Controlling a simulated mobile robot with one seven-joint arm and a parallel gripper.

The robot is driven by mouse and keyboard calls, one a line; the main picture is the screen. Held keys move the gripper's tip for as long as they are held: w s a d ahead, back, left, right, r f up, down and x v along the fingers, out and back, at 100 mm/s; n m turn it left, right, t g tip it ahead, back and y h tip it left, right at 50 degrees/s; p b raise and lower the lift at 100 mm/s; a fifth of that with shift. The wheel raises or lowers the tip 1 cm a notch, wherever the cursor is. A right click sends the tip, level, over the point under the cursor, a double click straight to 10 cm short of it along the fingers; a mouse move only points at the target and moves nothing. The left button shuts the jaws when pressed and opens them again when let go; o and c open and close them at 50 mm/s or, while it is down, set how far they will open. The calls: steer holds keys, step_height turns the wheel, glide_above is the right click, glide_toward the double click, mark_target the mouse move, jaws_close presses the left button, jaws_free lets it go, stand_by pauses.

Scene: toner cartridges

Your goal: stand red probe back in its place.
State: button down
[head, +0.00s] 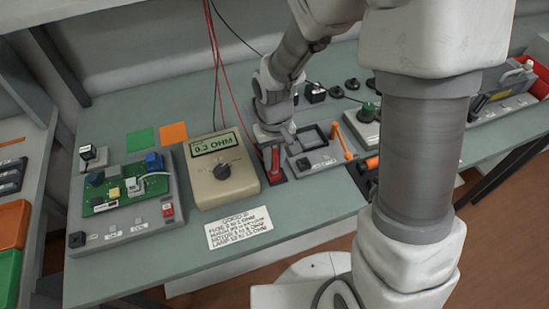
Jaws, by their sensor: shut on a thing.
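The red probe (275,159) is upright just right of the beige meter (221,167), which reads 0.2 OHM. My gripper (275,143) points down over the probe and is shut on its upper part. The probe's lower end is at a small dark holder (277,178) beside the meter; I cannot tell whether it is fully seated. My gripper's fingers are small and partly hidden in this view.
A grey fixture with a green circuit board (124,187) stands left of the meter. A grey tray (318,155) and an orange-handled tool (341,141) are close on the right. A printed note (238,233) lies in front. Red wires hang behind.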

steer(key=shift+f, duration=0.15)
steer(key=c, duration=0.6)
jaws_free()
step_height(320, 180, up, 18)
steer(key=shift+f+p, duration=0.25)
steer(key=shift+p, duration=0.95)
steer(key=s+d+r+m+t, duration=0.1)
steer(key=s+d+r+t, duration=0.1)
steer(key=s+d, duration=0.1)
steer(key=s+d+r+m+t, duration=0.1)
steer(key=s+d+r, duration=0.2)
steer(key=s+d, duration=0.1)
steer(key=s+d+r+m+t, duration=0.1)
steer(key=s+d+r+t, duration=0.1)
steer(key=s, duration=0.3)
steer(key=shift+s+d+r+t, duration=0.1)
steer(key=shift+d+r+t, duration=0.2)
steer(key=shift+d+r, duration=0.4)
